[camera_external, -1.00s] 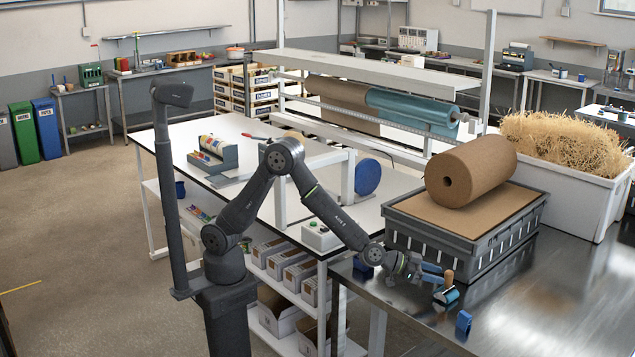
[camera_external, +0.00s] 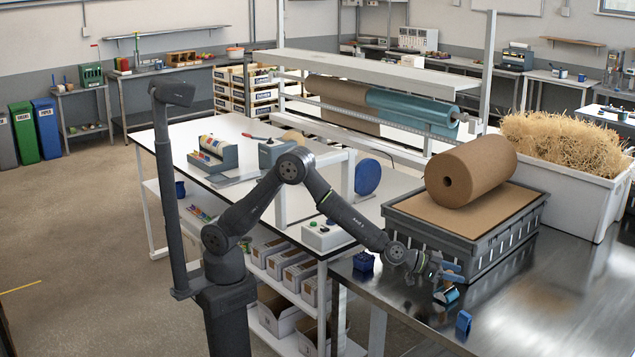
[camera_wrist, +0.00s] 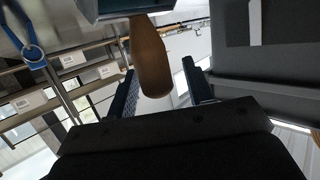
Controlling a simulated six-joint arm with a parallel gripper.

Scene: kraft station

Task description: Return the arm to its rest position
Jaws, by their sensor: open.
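My gripper (camera_external: 452,274) is low over the metal table, beside the front of the grey crate. Its two fingers are apart, and they also show in the wrist view (camera_wrist: 162,90). A hand tool with a blue and dark body (camera_external: 446,294) lies on the table just below the fingers. In the wrist view its brown wooden handle (camera_wrist: 150,58) reaches into the space between the open fingers, with its body (camera_wrist: 125,10) at the top edge. In the external view the gripper hides the handle. I cannot tell whether a finger touches it.
The grey crate (camera_external: 470,262) with a brown paper roll (camera_external: 470,170) on top stands close behind my gripper. A blue cup (camera_external: 363,261) and a small blue item (camera_external: 463,322) are on the metal table (camera_external: 560,300). A straw-filled white bin (camera_external: 575,200) stands right.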

